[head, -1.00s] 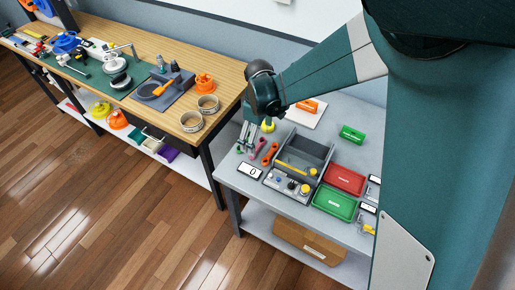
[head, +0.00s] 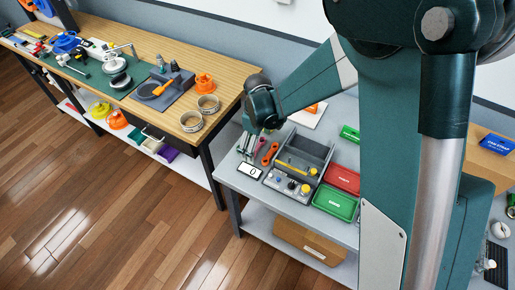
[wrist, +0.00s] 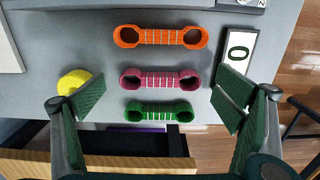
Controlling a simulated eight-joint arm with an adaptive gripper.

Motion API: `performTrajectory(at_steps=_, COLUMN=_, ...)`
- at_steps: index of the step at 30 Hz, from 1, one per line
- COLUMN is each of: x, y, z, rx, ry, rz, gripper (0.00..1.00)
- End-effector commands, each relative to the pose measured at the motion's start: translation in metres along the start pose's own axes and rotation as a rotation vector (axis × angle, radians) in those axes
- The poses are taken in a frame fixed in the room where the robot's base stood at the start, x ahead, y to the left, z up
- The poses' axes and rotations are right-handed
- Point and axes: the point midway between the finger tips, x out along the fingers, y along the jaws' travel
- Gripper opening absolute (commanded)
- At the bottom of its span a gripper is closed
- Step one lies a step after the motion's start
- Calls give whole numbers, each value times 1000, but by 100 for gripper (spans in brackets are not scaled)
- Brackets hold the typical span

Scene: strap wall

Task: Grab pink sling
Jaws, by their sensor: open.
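The pink sling (wrist: 160,78), a short strap with a ring at each end, lies flat on the grey table in the wrist view. An orange sling (wrist: 158,37) lies above it and a green sling (wrist: 159,111) just below it in that picture. My gripper (wrist: 160,94) is open, its green pads to the left and right of the pink and green slings. I see no contact with them. In the head view my gripper (head: 249,152) hangs low at the table's left corner and largely hides the pink sling.
In the head view a grey organiser (head: 301,156), a red tray (head: 343,179) and a green tray (head: 335,202) stand right of the gripper.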

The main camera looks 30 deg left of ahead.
Motion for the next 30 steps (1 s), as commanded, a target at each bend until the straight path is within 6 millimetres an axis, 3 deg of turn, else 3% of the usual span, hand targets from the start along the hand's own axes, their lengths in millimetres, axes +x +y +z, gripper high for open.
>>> performTrajectory(at_steps=16, x=1, y=0, z=0, rx=0, ry=0, rz=0, gripper=91)
performTrajectory(at_steps=23, x=1, y=0, z=0, rx=0, ry=0, rz=0, gripper=63)
performTrajectory(at_steps=30, x=0, y=0, z=0, rx=0, ry=0, rz=0, gripper=63)
